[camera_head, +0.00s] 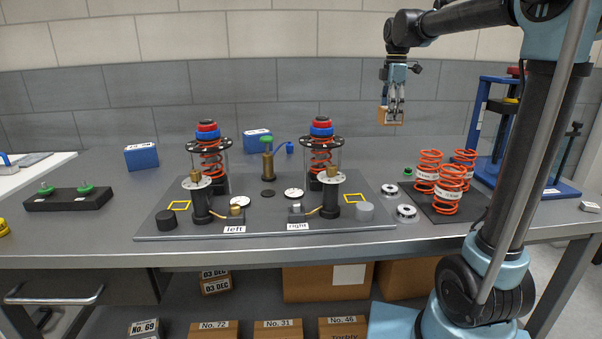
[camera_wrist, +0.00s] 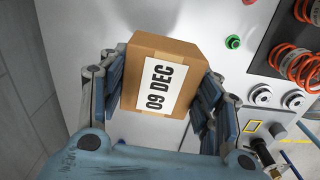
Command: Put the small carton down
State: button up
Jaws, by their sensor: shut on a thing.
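The small carton (camera_wrist: 143,72) is a brown box with a white label reading "09 DEC" in the wrist view. My gripper (camera_wrist: 165,85) is shut on it, with the blue fingers on two opposite sides. In the head view the carton (camera_head: 391,116) hangs below my gripper (camera_head: 395,98), apart from the bench (camera_head: 260,249) and well above its surface. The carton's far side and underside are hidden in the wrist view.
A chassis fixture plate (camera_head: 262,229) with two spring towers fills the bench middle. Orange springs (camera_head: 449,190) stand on a dark mat at the right, near a blue press frame (camera_head: 480,130). Blue boxes (camera_head: 142,156) stand behind. Bench behind the plate's right side looks clear.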

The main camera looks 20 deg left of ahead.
jog(key=shift+w, duration=0.1)
jog(key=w+d+f+n, duration=0.1)
jog(key=w+d+f, duration=0.1)
jog(key=w+d, duration=0.25)
jog(key=shift+s+d+f, duration=0.15)
jog(key=shift+s+f, duration=0.05)
jog(key=shift+f, duration=1.45)
jog(key=shift+s+d+f, duration=0.1)
jog(key=shift+s+f, duration=0.05)
jog(key=shift+f, duration=1.45)
jog(key=shift+s+d+f, duration=0.15)
jog(key=shift+s+f, duration=0.05)
jog(key=shift+f, duration=1.45)
jog(key=o, duration=1.3)
jog(key=shift+f, duration=0.1)
notch_tip(320, 180, up, 12)
jog(key=shift+d+r, duration=0.1)
